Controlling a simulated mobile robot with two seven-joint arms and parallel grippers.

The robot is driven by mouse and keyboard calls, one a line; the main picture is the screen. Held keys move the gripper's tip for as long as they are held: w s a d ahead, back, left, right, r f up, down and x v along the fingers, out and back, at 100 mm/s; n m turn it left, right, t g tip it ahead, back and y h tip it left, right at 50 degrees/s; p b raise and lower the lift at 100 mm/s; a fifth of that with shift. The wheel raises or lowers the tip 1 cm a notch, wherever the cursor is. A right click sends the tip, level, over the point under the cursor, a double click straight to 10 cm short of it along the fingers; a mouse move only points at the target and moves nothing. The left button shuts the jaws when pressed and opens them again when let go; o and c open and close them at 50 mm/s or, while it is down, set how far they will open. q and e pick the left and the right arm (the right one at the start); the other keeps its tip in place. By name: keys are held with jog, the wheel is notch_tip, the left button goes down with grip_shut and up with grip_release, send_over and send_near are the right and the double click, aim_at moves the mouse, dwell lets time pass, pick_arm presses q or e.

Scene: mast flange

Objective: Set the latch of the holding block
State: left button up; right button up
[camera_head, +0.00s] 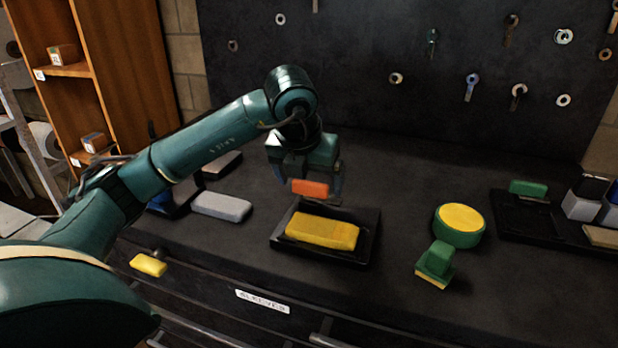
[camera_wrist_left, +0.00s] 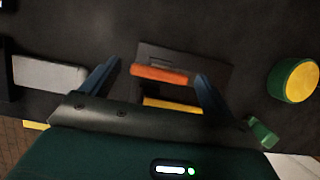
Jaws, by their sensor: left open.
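A black tray-like block (camera_head: 371,238) sits on the dark bench with a yellow block (camera_head: 322,231) lying in it. An orange bar (camera_head: 310,188) shows at the tray's back edge; it looks like the latch, but its mounting is hidden. My left gripper (camera_head: 312,192) is open and points down, with its fingers on either side of the orange bar. In the left wrist view, the orange bar (camera_wrist_left: 160,74) lies across the space between the spread fingers (camera_wrist_left: 158,76), with a gap visible near each end. The yellow block (camera_wrist_left: 172,104) is partly hidden there. My right gripper is out of view.
A green-and-yellow round piece (camera_head: 460,224) and a green block (camera_head: 436,262) stand to the right. A grey block (camera_head: 221,206) and a small yellow block (camera_head: 148,265) lie to the left. A dark tray (camera_head: 522,222) is at far right. Pegboard (camera_head: 420,120) rises behind.

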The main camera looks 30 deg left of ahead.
pick_arm(q)
jog(key=p+v, duration=0.2)
jog(key=v, duration=1.1)
jog(key=shift+d+f, duration=0.1)
